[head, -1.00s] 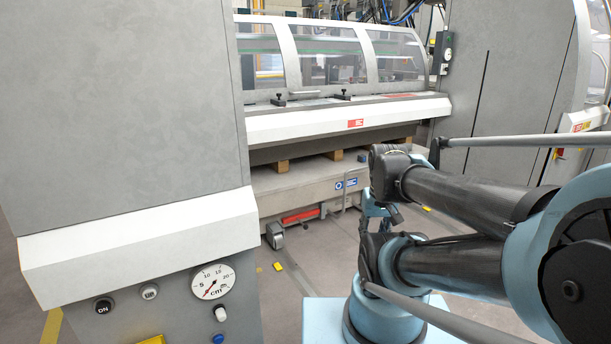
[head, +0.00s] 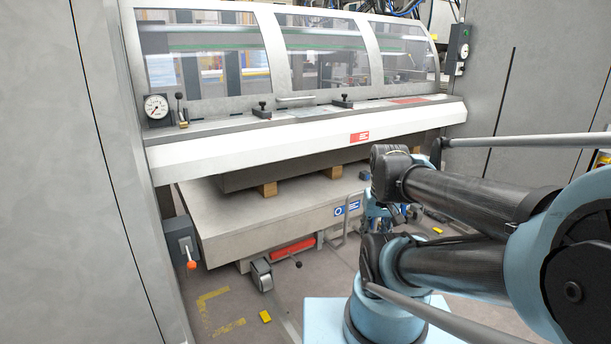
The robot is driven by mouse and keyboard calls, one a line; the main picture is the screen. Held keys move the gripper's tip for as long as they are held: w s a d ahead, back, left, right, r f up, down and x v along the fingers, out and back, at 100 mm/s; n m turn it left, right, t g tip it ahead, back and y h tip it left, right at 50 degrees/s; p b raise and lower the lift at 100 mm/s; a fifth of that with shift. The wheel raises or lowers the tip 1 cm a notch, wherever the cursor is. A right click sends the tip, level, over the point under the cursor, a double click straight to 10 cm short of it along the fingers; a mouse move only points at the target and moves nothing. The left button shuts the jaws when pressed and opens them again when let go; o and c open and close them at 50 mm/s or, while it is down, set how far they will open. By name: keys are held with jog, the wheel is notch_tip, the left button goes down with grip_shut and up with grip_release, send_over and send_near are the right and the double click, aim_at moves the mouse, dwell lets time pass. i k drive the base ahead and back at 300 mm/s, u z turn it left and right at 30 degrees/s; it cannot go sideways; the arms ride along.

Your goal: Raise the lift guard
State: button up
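The lift guard looks like the curved transparent guard (head: 325,55) with grey frame ribs, across the top of the machine front. It is down, its lower edge along the grey ledge. A thin light handle (head: 296,98) sits at its bottom middle, between two black clamps (head: 262,110) (head: 343,101). My arm reaches in from the right, in front of the machine and well short of the guard. My gripper is not clearly visible; the arm's own links hide what lies behind them.
A white front beam (head: 300,140) runs below the guard, above a grey table with wooden blocks (head: 267,189). A lever box with an orange knob (head: 191,264) is at lower left. Tall grey cabinets (head: 110,170) flank the opening. Floor (head: 225,290) in front is mostly clear.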

aim_at(281, 95)
jog(key=z, duration=0.05)
jog(key=i, duration=0.9)
